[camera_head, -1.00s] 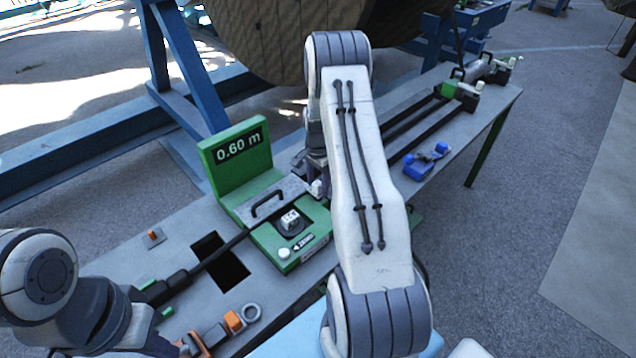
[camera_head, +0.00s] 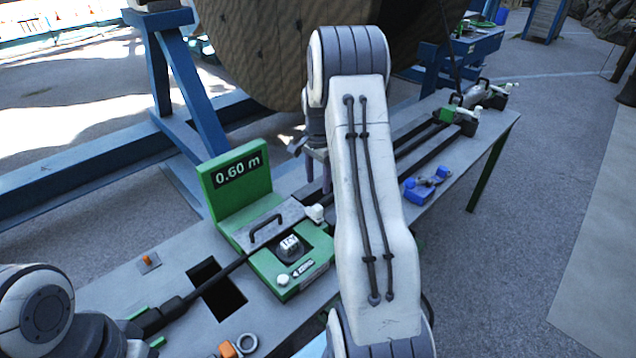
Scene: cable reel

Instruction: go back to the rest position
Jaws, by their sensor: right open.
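My right arm stands in the middle of the view. Its open, empty right gripper (camera_head: 318,172) points down beneath the wrist, beside the green length meter, partly hidden by my forearm. The meter (camera_head: 232,184) has an upright display reading 0.60 m. A dark cable (camera_head: 232,266) runs along the bench past the meter. My left arm shows only at the lower left corner, and its gripper is not visible.
The grey bench (camera_head: 185,251) has a dark rectangular opening (camera_head: 222,297). A blue tool (camera_head: 424,189) lies to the right of my forearm. A large wooden reel (camera_head: 262,60) on a blue frame (camera_head: 176,90) stands behind. Open floor is at the right.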

